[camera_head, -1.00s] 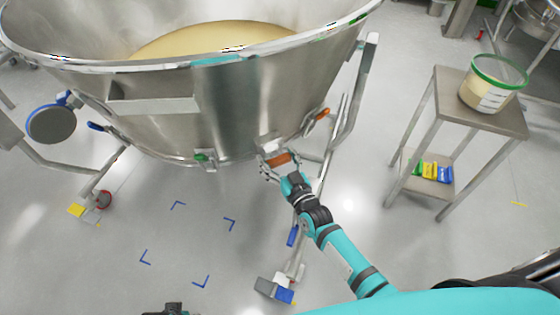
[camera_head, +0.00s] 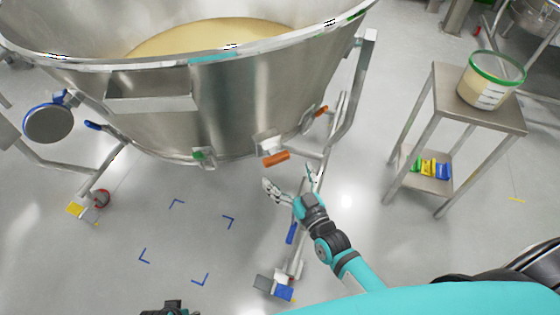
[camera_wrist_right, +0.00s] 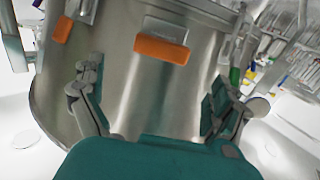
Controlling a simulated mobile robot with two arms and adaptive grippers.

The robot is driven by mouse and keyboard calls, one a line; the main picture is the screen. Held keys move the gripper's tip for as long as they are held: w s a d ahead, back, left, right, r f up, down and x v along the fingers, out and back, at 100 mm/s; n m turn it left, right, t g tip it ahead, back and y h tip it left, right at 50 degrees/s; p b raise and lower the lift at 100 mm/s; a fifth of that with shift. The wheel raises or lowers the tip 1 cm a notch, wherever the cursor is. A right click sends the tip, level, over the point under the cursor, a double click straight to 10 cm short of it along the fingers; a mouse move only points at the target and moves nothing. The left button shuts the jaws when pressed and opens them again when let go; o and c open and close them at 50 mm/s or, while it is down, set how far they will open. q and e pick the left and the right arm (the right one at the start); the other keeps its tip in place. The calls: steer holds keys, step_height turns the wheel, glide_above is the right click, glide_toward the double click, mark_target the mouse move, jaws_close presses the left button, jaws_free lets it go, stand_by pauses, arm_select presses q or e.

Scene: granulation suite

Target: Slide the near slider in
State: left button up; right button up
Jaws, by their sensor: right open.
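The near slider is an orange handle (camera_head: 276,158) on a metal bracket low on the front of the steel vessel (camera_head: 225,110). In the right wrist view the larger orange handle (camera_wrist_right: 162,50) is at upper centre, past my fingers. My right gripper (camera_head: 289,178) is open and empty, just below and to the right of the near slider, apart from it. Its two spread fingers also frame the lower part of the right wrist view (camera_wrist_right: 155,98). A second orange handle (camera_head: 321,111) sits farther right on the vessel.
A green latch (camera_head: 203,155) is left of the near slider. A steel frame leg with a blue pedal (camera_head: 284,293) stands close to my right arm. A small table (camera_head: 447,97) with a green-rimmed bucket (camera_head: 490,80) is at right.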

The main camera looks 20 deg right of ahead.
steer(key=s, duration=0.3)
steer(key=shift+s+d, duration=0.35)
steer(key=shift+s, duration=0.05)
